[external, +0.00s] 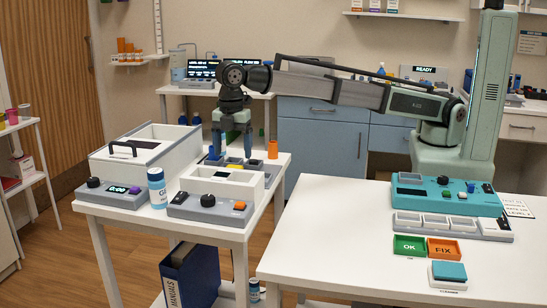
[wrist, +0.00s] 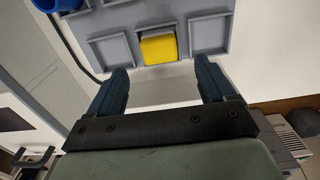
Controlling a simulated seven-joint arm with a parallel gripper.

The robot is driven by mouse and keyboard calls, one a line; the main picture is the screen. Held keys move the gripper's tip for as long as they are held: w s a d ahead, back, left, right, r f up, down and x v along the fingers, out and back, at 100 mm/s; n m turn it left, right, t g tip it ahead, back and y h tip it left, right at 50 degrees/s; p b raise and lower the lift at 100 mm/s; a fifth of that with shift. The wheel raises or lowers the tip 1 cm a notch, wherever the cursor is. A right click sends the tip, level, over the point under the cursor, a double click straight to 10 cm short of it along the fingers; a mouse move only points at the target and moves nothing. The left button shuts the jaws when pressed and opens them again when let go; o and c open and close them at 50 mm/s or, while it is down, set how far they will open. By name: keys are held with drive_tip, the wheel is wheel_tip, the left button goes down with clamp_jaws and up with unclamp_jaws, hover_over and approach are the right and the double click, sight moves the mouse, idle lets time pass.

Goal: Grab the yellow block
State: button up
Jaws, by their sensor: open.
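The yellow block (wrist: 158,48) sits in a middle compartment of a grey tray (wrist: 180,20) in the wrist view. It lies ahead of my gripper (wrist: 161,84), roughly centred between the two fingers and apart from them. My gripper is open, with nothing between its fingers. In the external view my gripper (external: 231,148) points down over the small white table at the left. A small yellow patch, seemingly the block (external: 235,161), shows just below the fingers there. The fingers hide part of that area.
Empty compartments (wrist: 110,50) flank the block. A blue round container (wrist: 55,4) is near the tray's left corner. On the small table are an orange cylinder (external: 272,149), a white-grey box (external: 145,150) and a blue-labelled bottle (external: 157,188). The larger table's (external: 320,220) left part is clear.

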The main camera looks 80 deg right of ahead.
sight(234, 166)
drive_tip(key=f, duration=0.5)
drive_tip(key=shift+d, duration=0.2)
drive_tip(key=shift+r, duration=0.1)
drive_tip(key=c, duration=1.1)
